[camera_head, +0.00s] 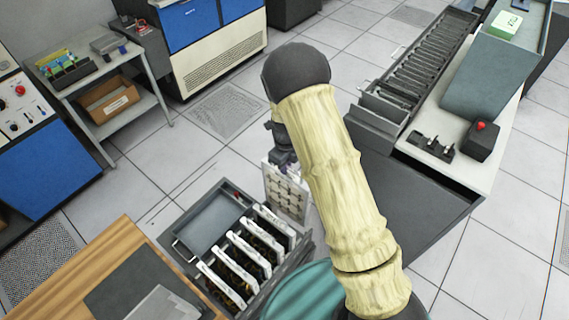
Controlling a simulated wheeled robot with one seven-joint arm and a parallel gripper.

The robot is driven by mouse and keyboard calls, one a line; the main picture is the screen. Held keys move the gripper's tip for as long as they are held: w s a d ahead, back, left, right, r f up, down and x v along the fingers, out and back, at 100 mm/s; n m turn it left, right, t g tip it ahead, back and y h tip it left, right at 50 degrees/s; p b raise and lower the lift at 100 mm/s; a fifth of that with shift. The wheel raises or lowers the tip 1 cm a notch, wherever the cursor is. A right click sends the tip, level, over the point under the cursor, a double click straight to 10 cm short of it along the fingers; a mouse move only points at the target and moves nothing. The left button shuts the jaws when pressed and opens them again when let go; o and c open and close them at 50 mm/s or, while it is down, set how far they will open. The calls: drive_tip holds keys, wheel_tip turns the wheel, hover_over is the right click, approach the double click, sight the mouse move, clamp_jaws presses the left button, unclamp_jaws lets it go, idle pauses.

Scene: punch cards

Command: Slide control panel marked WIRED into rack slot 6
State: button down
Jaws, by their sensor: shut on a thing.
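My gripper (282,158) is partly hidden behind my own pale arm. It is shut on the top of a control panel (287,190), a light plate with rows of square marks on its face. The panel hangs upright beside the right end of a grey crate (182,246). Any lettering on the held panel is not readable. Several white-edged panels (248,248) stand in a row in the crate; their labels are too small to read.
A dark cabinet side faces the arm. A wooden table (120,262) is at lower left. Tiled floor between is clear.

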sight(286, 186)
drive_tip(key=shift+w+d+f, duration=0.1)
drive_tip(key=shift+d+f, duration=0.05)
drive_tip(key=shift+f, duration=0.35)
drive_tip(key=shift+b, duration=0.3)
drive_tip(key=shift+p, duration=0.3)
drive_tip(key=shift+f, duration=0.15)
idle(0.4)
drive_tip(key=shift+f+b, duration=1.25)
drive_tip(key=shift+f, duration=0.85)
drive_tip(key=shift+f+b, duration=1.95)
drive_tip(key=shift+f, duration=1.45)
